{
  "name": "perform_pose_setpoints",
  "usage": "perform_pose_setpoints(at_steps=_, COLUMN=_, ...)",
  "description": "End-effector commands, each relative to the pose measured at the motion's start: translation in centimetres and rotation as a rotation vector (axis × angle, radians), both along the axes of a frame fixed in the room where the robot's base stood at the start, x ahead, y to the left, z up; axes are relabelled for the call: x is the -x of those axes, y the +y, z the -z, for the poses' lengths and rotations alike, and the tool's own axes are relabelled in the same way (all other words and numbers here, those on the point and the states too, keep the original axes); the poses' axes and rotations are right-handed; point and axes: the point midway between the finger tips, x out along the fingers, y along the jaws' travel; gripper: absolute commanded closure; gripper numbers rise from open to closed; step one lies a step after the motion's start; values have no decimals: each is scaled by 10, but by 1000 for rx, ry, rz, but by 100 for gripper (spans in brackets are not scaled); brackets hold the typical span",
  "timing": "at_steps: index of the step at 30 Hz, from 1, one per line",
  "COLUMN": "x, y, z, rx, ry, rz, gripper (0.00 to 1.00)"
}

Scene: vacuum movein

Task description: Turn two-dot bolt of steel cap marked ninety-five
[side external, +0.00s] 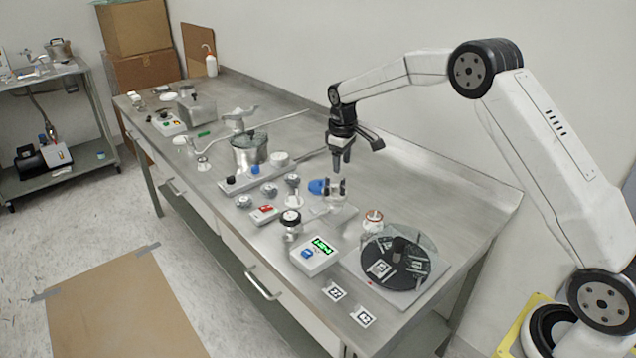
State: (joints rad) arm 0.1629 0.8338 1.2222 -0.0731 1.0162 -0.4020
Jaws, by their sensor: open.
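My gripper (342,166) hangs open and empty, fingers down, above the middle of the steel bench. Below it stands a small metallic fitting (335,192) on a plate, next to a blue piece (317,187); I cannot tell whether the fingers overlap it or are just above it. Several round metal caps or knobs stand to the left, one on a short post (292,181), one lower (270,190). A steel vessel with a lid (250,150) stands farther back. The marking ninety-five and the two-dot bolt are too small to make out.
In front stands a white box with a green display (320,255). A dark round turntable (403,265) with tagged cards lies at right. A red-and-white device (264,213) and a black-topped valve (291,222) stand nearby. The bench's back right (440,185) is clear.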

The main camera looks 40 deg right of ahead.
Motion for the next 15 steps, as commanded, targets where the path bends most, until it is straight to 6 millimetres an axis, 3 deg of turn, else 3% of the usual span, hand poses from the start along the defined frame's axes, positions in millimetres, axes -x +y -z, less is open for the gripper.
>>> perform_pose_setpoints(at_steps=15, x=5, y=-3, z=-2, rx=-58, ry=48, rz=-272, gripper=44)
